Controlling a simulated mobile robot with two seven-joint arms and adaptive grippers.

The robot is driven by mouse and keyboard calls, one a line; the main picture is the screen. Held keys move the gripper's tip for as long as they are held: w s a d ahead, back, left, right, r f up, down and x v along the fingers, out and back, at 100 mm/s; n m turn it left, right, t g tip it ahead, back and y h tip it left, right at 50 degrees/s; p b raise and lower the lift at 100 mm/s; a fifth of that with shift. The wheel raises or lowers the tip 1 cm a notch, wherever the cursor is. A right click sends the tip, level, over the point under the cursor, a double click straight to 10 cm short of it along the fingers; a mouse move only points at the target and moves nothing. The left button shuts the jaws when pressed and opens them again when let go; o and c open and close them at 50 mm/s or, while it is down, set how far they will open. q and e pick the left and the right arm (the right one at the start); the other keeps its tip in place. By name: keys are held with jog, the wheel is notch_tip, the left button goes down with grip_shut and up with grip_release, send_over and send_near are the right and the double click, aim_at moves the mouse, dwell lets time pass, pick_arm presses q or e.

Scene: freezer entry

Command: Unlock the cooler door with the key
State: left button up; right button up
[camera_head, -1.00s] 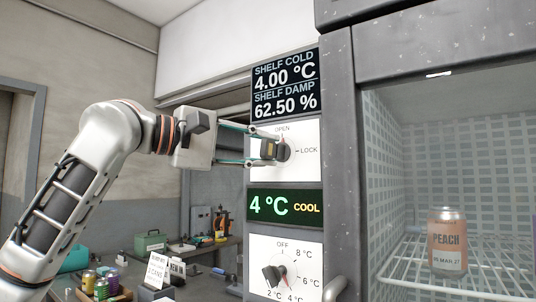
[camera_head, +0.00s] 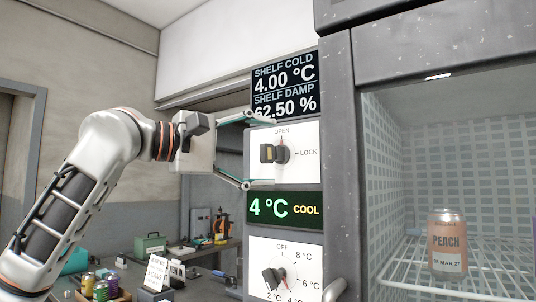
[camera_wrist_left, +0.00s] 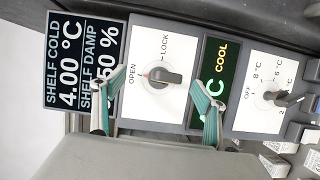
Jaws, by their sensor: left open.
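My right gripper is out of view. The cooler (camera_head: 340,130) stands right of the lock; I cannot tell whether clear glass covers its front.
A temperature dial (camera_head: 283,275) and a green COOL display (camera_head: 285,207) sit below the lock. A peach can (camera_head: 447,240) stands on a wire shelf inside the cooler. A grey handle (camera_head: 335,290) sticks out low. A cluttered bench (camera_head: 215,255) stands behind my left arm.

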pick_arm(q)
jog(key=shift+s, duration=0.1)
jog(key=s+a, duration=0.5)
jog(key=s, duration=0.2)
jog(key=shift+a, duration=0.15)
dwell(1.9)
dwell(0.4)
